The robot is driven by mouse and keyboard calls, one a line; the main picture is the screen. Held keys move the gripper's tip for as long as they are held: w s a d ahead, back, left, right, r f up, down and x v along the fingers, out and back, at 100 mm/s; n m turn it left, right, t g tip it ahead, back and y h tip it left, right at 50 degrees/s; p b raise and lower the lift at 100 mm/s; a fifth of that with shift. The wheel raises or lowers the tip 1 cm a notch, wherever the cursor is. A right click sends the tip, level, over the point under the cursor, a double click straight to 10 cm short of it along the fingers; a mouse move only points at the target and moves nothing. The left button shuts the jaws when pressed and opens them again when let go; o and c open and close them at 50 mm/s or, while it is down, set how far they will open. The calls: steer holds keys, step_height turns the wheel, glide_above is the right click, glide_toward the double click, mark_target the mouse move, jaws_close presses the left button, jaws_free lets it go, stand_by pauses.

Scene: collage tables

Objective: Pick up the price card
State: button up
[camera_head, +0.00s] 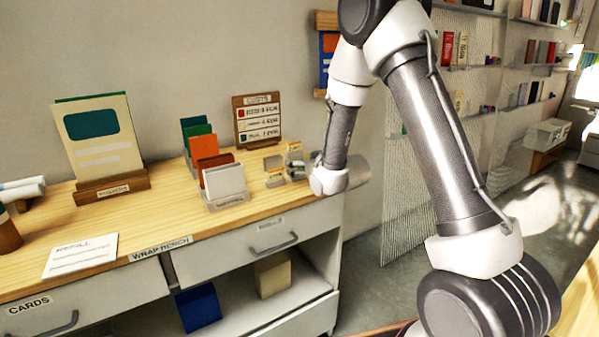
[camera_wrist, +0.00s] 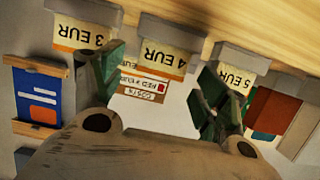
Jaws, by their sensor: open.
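Three small price cards stand in grey holders, upside down in the wrist view: 3 EUR (camera_wrist: 82,38), 4 EUR (camera_wrist: 163,60) and 5 EUR (camera_wrist: 231,77). Each is cream with an orange strip. In the head view they are small cards (camera_head: 275,175) at the right end of the wooden counter, partly hidden by my gripper (camera_head: 297,171). In the wrist view my gripper (camera_wrist: 158,72) is open and empty. Its green-looking fingers are spread to the left and right, with the 4 EUR card between them in the picture. I cannot tell whether they touch anything.
A wooden price board (camera_head: 257,120) stands behind the cards. A holder with a white card stack (camera_head: 224,182) stands left of them. A large card stand (camera_head: 100,140) and a white paper (camera_head: 80,255) are farther left. The counter's right edge is close to my gripper.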

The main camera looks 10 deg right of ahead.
steer(key=shift+w+a+f, duration=0.15)
steer(key=shift+w, duration=0.3)
steer(key=shift+c, duration=0.5)
steer(key=c, duration=0.7)
